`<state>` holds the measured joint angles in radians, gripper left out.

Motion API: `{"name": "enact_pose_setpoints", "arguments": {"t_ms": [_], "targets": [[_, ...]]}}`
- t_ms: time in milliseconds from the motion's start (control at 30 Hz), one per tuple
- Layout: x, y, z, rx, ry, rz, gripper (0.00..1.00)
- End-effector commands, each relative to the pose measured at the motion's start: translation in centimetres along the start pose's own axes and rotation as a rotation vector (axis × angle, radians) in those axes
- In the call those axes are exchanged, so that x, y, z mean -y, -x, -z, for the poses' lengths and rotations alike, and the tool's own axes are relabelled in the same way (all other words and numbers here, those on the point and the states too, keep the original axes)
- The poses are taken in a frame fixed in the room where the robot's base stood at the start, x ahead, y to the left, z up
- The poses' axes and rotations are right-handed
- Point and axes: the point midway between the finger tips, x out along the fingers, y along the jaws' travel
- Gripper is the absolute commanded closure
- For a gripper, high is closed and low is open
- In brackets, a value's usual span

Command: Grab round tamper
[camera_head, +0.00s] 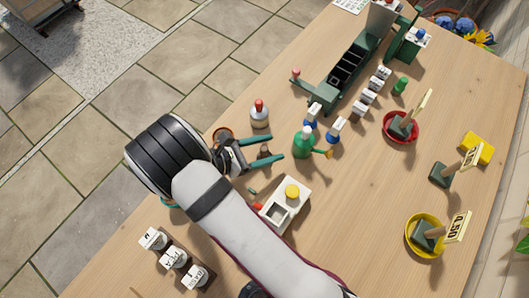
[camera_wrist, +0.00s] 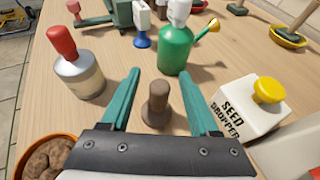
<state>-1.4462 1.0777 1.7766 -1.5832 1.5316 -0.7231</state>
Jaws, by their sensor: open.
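The round tamper (camera_wrist: 156,108) is a small brown wooden piece with a wide round base and a narrower knob on top. It stands upright on the table and shows between the two teal fingers of my gripper (camera_wrist: 160,82) in the wrist view. My gripper is open, with a visible gap between each finger and the tamper. In the head view the tamper (camera_head: 264,153) is a small brown shape between the fingers of my gripper (camera_head: 275,147), partly hidden by them.
A red-topped jar (camera_wrist: 78,70) stands left of the fingers. A green watering can (camera_wrist: 175,48) stands beyond the tamper. A white seed dropper box (camera_wrist: 240,108) with a yellow knob is on the right. A terracotta bowl (camera_wrist: 16,150) of brown lumps is at lower left.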

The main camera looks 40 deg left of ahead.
Motion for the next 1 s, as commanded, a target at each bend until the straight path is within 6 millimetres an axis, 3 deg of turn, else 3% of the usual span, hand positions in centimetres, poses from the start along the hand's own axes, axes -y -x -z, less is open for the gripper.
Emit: {"name": "enact_pose_setpoints", "arguments": {"t_ms": [100,333,667,1000], "targets": [[0.0,-1.7,0.0,0.000,0.000,0.002,0.38],[0.0,-2.0,0.0,-0.001,-0.001,-0.001,0.38],[0.0,-1.9,0.0,-0.001,-0.001,0.000,0.98],[0.0,-1.9,0.0,-0.001,-0.002,0.000,1.00]]}}
